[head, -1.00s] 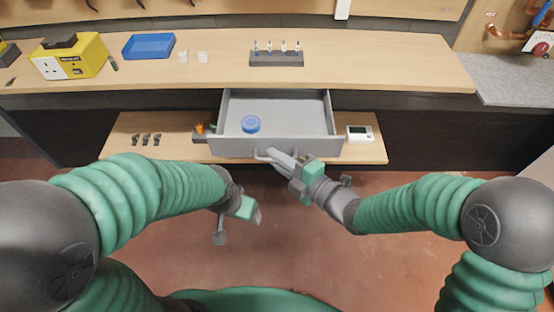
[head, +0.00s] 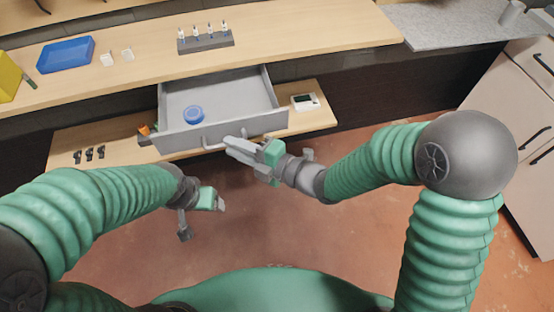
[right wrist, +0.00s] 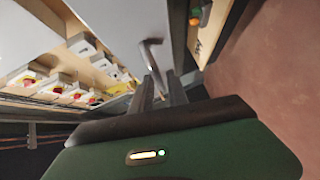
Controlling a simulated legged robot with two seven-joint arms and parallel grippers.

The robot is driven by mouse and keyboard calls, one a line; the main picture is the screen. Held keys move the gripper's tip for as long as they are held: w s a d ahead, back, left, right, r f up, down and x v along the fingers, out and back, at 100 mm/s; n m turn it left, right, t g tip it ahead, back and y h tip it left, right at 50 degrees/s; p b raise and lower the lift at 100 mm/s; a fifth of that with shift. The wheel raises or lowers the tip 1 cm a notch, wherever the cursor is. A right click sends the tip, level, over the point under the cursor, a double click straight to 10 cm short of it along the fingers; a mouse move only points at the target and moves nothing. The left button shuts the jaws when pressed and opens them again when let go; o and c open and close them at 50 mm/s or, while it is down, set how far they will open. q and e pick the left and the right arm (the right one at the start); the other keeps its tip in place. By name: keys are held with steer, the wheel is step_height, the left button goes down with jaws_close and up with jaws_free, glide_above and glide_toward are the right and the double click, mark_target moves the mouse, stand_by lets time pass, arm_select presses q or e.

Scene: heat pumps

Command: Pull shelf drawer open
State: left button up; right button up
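The grey shelf drawer (head: 222,127) is pulled out from under the worktop, with its inside showing in the head view. In the right wrist view the handle (right wrist: 152,55) runs in between the two close fingers (right wrist: 163,90); the contact itself is partly hidden. My left gripper (head: 203,221) is empty, with its fingers spread, low in front of the shelf and apart from the drawer.
The worktop (head: 310,40) above carries a blue tray (head: 66,56), a grey rack (head: 206,41) and a yellow box (head: 8,78). The lower shelf (head: 118,140) holds small black parts and a white device (head: 305,102). Cabinets (head: 510,130) stand at the right. The floor in front is clear.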

steer(key=p+v, duration=0.9)
steer(key=v, duration=0.5)
